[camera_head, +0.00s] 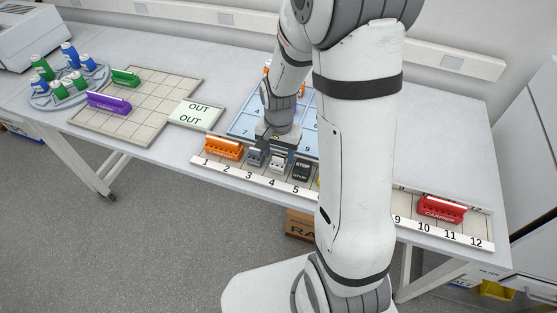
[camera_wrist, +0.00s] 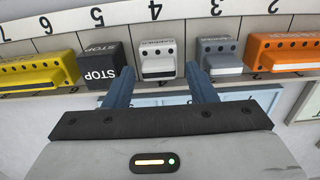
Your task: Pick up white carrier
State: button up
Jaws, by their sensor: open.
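The white carrier (camera_head: 278,163) sits in the numbered rack near slot 4, between a grey carrier (camera_head: 256,154) and a black STOP block (camera_head: 302,168). In the wrist view, the white carrier (camera_wrist: 158,58) shows upside down, ahead of and between my two blue fingers. My gripper (camera_wrist: 158,78) is open and empty, with one finger towards the STOP block (camera_wrist: 103,68) and the other towards the grey carrier (camera_wrist: 219,56). In the head view, my gripper (camera_head: 271,144) is pointed down close over this part of the rack. I cannot tell whether the fingers touch anything.
Orange (camera_head: 223,148) and yellow (camera_wrist: 38,72) carriers stand in the rack (camera_head: 240,175) on either side. A red carrier (camera_head: 441,208) is near slots 10 and 11. A blue numbered tray (camera_head: 243,122) lies behind. My arm hides the rack's middle in the head view.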

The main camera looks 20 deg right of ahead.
jog(key=shift+f, duration=0.95)
jog(key=c, duration=0.7)
jog(key=shift+c, duration=0.2)
